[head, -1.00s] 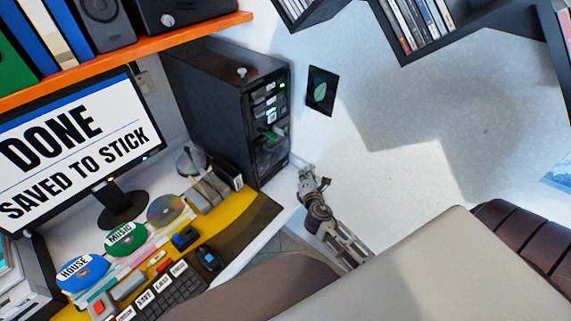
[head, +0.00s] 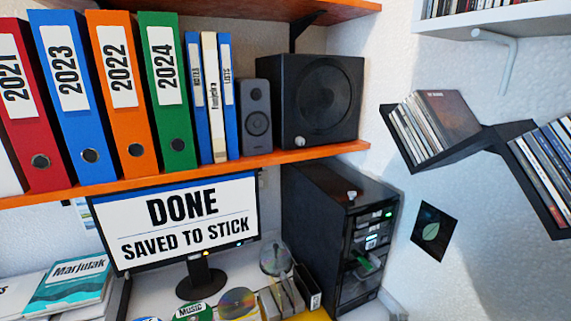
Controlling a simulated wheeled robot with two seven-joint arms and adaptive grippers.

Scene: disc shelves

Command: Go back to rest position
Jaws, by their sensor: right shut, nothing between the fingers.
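My left gripper is not in view. The monitor (head: 180,222) reads "DONE, SAVED TO STICK". The black computer tower (head: 318,232) stands right of it, with green lights and a green item at its front.
Above, an orange shelf (head: 215,171) holds binders (head: 108,88), a small speaker (head: 256,118) and a large speaker (head: 322,103). Below are discs (head: 238,303) and a disc spindle (head: 275,260). A zigzag wall shelf (head: 470,145) with disc cases hangs right. A leaf card (head: 433,231) is on the wall.

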